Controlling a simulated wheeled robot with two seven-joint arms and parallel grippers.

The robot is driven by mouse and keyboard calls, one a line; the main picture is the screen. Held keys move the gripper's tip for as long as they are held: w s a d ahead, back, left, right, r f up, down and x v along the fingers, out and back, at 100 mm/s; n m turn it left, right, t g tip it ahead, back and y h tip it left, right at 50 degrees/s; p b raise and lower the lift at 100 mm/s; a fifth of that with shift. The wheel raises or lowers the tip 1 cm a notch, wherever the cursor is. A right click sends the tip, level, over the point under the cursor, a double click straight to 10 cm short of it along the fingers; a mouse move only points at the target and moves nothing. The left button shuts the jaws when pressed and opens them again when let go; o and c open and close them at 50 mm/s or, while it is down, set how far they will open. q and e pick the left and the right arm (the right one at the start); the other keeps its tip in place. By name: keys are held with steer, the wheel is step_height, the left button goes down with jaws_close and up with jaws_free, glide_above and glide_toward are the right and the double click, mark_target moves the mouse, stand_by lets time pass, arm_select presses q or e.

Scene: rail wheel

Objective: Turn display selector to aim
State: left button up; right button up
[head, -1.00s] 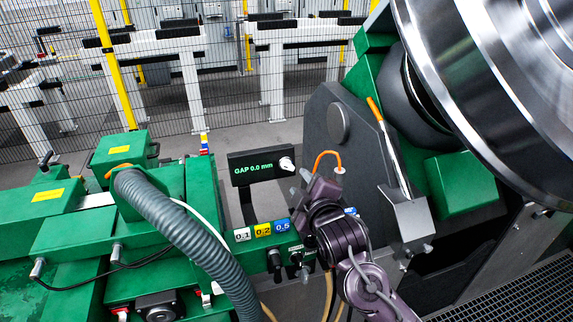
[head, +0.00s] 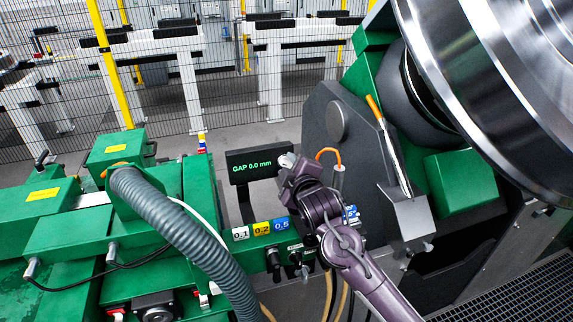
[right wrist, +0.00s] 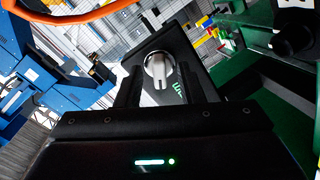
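The display (head: 258,164) is a black box with green text reading "GAP 0.0 mm". Its selector is a pale knob at the display's right end, largely covered by my gripper in the head view. My right gripper (right wrist: 160,88) is open, with one dark finger on each side of the knob's line. I see gaps beside the knob; contact cannot be told. In the head view, my right gripper (head: 290,165) is at the display's right end. My left gripper is not in view.
An orange cable (head: 327,153) arches just right of the gripper. A grey corrugated hose (head: 185,225) runs left of the display. Labels 0.1, 0.2 and 0.5 (head: 262,228) sit below it. A large steel wheel (head: 490,80) fills the upper right.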

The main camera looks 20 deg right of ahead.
steer(key=c, duration=0.7)
jaws_close()
steer(key=shift+s+r+m+p, duration=0.1)
steer(key=shift+m+p, duration=0.55)
steer(key=shift+m, duration=0.45)
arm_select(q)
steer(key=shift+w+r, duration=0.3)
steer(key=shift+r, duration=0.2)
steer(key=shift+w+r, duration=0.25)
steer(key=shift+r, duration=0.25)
arm_select(e)
steer(key=shift+m, duration=1.2)
